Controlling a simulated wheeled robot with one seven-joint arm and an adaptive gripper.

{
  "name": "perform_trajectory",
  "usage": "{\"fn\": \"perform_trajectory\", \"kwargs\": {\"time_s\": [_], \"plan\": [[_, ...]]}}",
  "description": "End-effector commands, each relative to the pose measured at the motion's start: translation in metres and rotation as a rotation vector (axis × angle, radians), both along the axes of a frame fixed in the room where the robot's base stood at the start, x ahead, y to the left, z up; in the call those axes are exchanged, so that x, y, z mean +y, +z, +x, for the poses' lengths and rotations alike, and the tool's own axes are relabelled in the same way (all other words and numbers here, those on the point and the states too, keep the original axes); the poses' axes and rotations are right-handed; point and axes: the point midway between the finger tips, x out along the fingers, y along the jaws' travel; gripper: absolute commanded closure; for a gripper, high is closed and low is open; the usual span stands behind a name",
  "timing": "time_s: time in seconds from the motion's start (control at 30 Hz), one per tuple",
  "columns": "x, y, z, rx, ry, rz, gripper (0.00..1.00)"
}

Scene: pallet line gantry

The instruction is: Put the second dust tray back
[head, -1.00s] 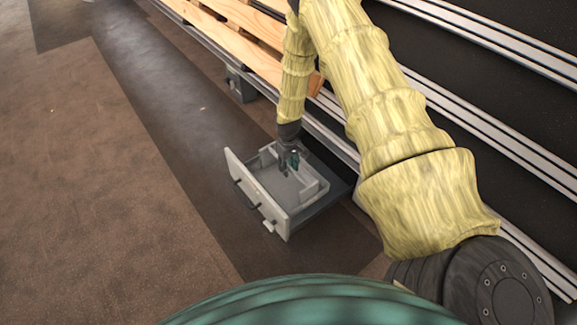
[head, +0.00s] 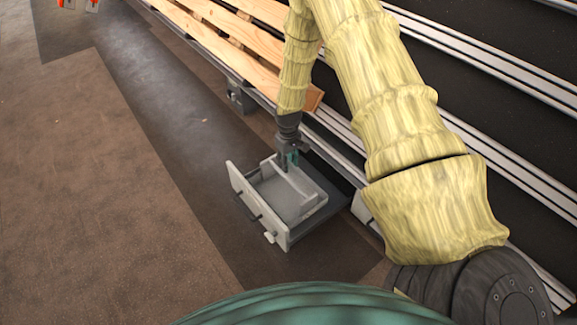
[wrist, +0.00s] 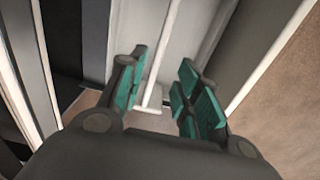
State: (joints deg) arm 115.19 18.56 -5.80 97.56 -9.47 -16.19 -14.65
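The dust tray (head: 250,203) is a pale grey open drawer with a tall front panel, a dark bar handle and a small pale knob. In the head view it stands out from under the line, low over the floor.
A dark flat part (head: 338,197) lies behind and under the tray. A wooden pallet (head: 225,48) rests on the metal rails above. A grey unit (head: 239,97) hangs below the rail further along. Orange-and-grey items (head: 78,4) stand at the top left. The brown floor (head: 90,190) is clear.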

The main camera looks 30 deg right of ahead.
Motion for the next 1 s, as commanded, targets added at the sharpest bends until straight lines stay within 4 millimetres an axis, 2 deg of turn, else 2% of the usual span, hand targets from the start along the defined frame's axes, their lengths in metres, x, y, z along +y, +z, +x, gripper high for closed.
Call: {"fn": "perform_trajectory", "kwargs": {"time_s": [0.03, 0.23, 1.0], "plan": [[0.0000, 0.0080, 0.0002, -0.001, 0.000, 0.000, 0.67], [0.0000, 0.0168, -0.0008, 0.001, 0.000, 0.000, 0.67], [0.0001, 0.0173, -0.0003, 0.000, 0.000, 0.000, 0.67]]}}
